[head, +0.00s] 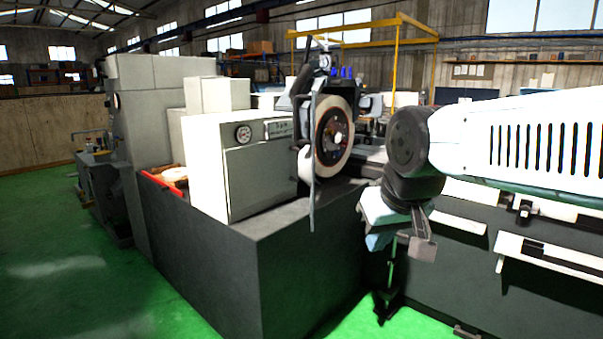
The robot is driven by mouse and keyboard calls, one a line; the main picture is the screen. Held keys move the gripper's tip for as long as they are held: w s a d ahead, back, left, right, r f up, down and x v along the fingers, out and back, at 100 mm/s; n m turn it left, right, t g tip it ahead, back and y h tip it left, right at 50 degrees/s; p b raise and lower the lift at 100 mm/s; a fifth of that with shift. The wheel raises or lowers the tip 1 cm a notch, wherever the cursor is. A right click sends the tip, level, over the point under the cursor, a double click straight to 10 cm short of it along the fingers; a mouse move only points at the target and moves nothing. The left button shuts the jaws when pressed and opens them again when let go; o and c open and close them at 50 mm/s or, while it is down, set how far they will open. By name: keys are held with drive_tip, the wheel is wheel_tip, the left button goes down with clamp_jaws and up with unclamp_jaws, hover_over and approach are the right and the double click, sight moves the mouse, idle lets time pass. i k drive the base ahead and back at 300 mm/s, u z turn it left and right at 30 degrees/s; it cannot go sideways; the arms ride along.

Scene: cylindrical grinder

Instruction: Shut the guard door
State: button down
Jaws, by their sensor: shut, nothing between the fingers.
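The grinding wheel (333,138) shows with its face uncovered inside a dark guard housing at the centre. A thin grey panel (313,195), which looks like the guard door, stands nearly edge-on at the left of the wheel and hangs below it. It appears swung open; its hinge and any handle are not clear. My gripper (384,312) is shut and empty, pointing down low in front of the machine. It is to the right of and below the panel, apart from it. My arm comes in from the right and hides part of the machine.
A white wheelhead box (235,170) with a gauge stands left of the wheel on the dark machine base (200,255). The base's front corner juts toward me. White rails and brackets (550,255) line the machine front at right. Green floor (60,270) is clear at left.

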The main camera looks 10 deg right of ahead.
sight(307, 156)
drive_tip(key=z, duration=0.1)
drive_tip(key=i, duration=1)
drive_tip(key=u, duration=0.1)
